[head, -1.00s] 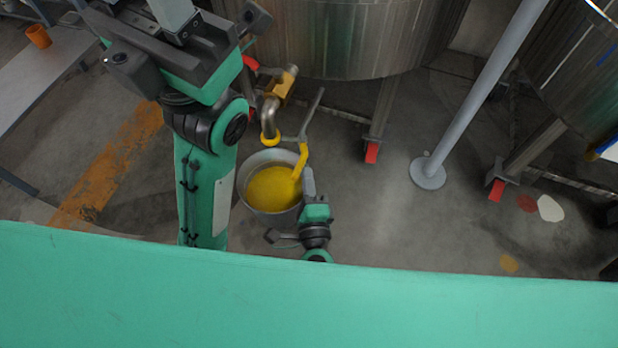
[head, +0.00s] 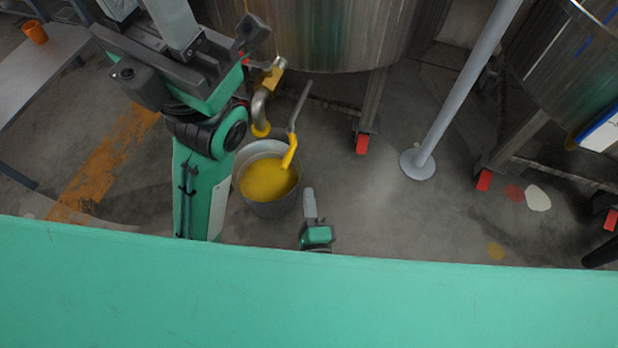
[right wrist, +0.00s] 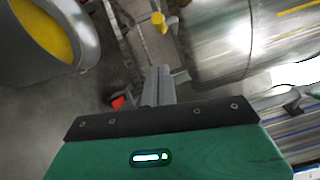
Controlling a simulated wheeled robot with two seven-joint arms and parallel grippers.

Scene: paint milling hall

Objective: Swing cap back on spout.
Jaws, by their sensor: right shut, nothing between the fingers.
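The spout (head: 260,108) is a bent metal pipe below a yellow valve (head: 273,72) on the tank, with a yellow end over the pail. I cannot make out for sure whether that end is the cap. A grey bar with a yellow lower part (head: 290,152) slants down over the pail's right side. My right gripper (head: 309,190) is shut and empty, right of the pail and apart from it. Its fingers also show in the right wrist view (right wrist: 158,72), below a small yellow part (right wrist: 159,22). My left gripper (head: 172,15) is at top left, fingertips cut off.
The pail (head: 243,160) holds yellow paint and stands on the floor; it also shows in the right wrist view (right wrist: 88,52). A steel tank (head: 330,35) on red-footed legs stands behind. A grey post (head: 455,100) rises to the right. Floor between post and pail is clear.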

